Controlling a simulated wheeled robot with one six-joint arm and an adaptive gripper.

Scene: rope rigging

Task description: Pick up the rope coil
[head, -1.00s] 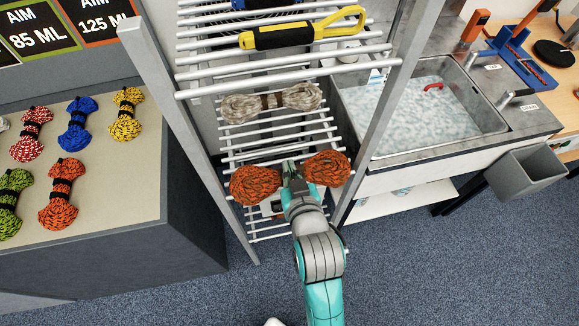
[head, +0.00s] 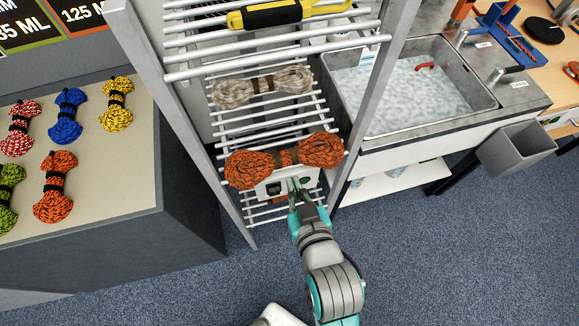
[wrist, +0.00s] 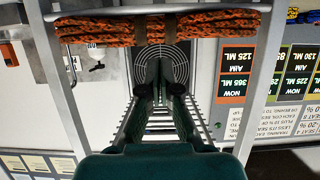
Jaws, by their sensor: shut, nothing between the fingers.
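An orange and black rope coil (head: 252,168) with dark bands round its middle lies across the bars of the metal rack (head: 243,218). The same coil (wrist: 100,30) shows along the top of the wrist view. My gripper (head: 297,188) is shut and empty, just in front of and below the coil in the head view, apart from it. In the wrist view its dark fingers (wrist: 159,82) lie close together, below the coil in the picture. A grey-beige coil (head: 236,92) rests on the rack further back.
A white device (head: 273,188) sits under the orange coil. The left table (head: 115,185) holds several coloured coils. A sink (head: 410,85) stands at right. Carpet is clear in front.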

